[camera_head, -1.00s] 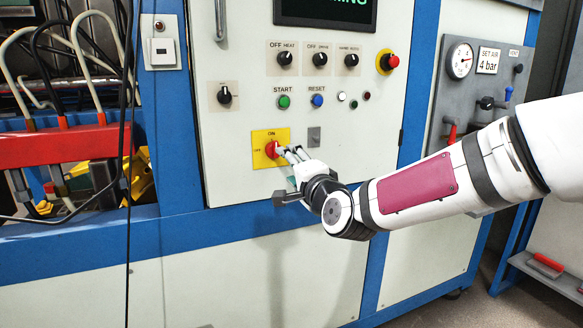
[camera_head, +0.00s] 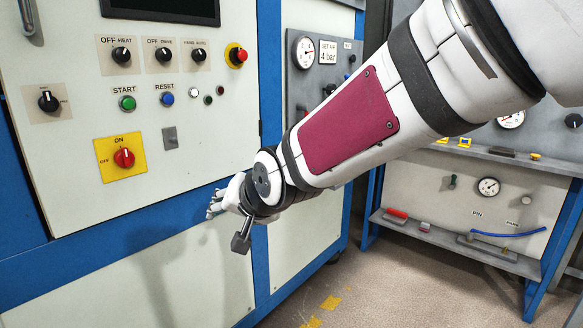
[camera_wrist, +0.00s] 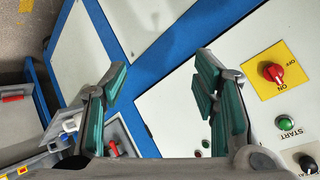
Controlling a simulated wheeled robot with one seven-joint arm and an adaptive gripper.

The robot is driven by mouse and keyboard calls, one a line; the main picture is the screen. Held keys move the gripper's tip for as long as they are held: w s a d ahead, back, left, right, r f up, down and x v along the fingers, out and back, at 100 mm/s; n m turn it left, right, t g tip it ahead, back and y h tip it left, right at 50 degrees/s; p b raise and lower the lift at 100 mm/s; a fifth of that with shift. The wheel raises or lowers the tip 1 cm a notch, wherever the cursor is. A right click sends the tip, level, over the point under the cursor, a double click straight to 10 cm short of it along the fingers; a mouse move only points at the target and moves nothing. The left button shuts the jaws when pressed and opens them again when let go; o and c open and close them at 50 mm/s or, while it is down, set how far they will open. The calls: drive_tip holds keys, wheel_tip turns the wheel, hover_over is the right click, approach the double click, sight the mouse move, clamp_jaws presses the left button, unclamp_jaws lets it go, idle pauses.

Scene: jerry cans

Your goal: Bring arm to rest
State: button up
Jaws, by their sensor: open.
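My gripper (camera_head: 214,203) is open and empty, in front of the lower part of the cabinet, below and right of the red rotary switch (camera_head: 124,158) on its yellow plate. In the head view my arm reaches in from the upper right and partly hides the fingers. In the wrist view my gripper (camera_wrist: 160,95) shows two teal-padded fingers spread wide with nothing between them. The red switch also shows in the wrist view (camera_wrist: 273,72), right of the fingers. Its knob points to the ON side. The display (camera_head: 165,8) is dark.
The control panel (camera_head: 75,190) has START and RESET buttons and several knobs. A pressure gauge panel (camera_head: 305,80) stands behind my arm. A blue-framed bench (camera_head: 455,250) with a gauge and a blue hose is at the right. Floor (camera_head: 400,300) is clear between them.

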drive_tip(key=s+d+g+h, duration=0.15)
drive_tip(key=s+d, duration=0.25)
drive_tip(key=d, duration=0.4)
drive_tip(key=s+d+h, duration=0.3)
drive_tip(key=s+d, duration=0.1)
drive_tip(key=d, duration=0.4)
drive_tip(key=s+d+f+g+h, duration=0.1)
drive_tip(key=s+d+g, duration=0.1)
drive_tip(key=s+d, duration=0.5)
drive_tip(key=s+d+f+g, duration=0.1)
drive_tip(key=s+d+g, duration=0.15)
drive_tip(key=s, duration=0.85)
drive_tip(key=s+d+f+g+h, duration=0.1)
drive_tip(key=s+d+g, duration=0.1)
drive_tip(key=s+d, duration=0.5)
wheel_tip(320, 180, up, 22)
drive_tip(key=s+a+t+p, duration=0.2)
drive_tip(key=t+p, duration=0.1)
drive_tip(key=p, duration=1.7)
drive_tip(key=shift+s+f+t, duration=0.15)
drive_tip(key=shift+f+t, duration=0.1)
drive_tip(key=shift+t, duration=0.05)
drive_tip(key=shift+y, duration=0.25)
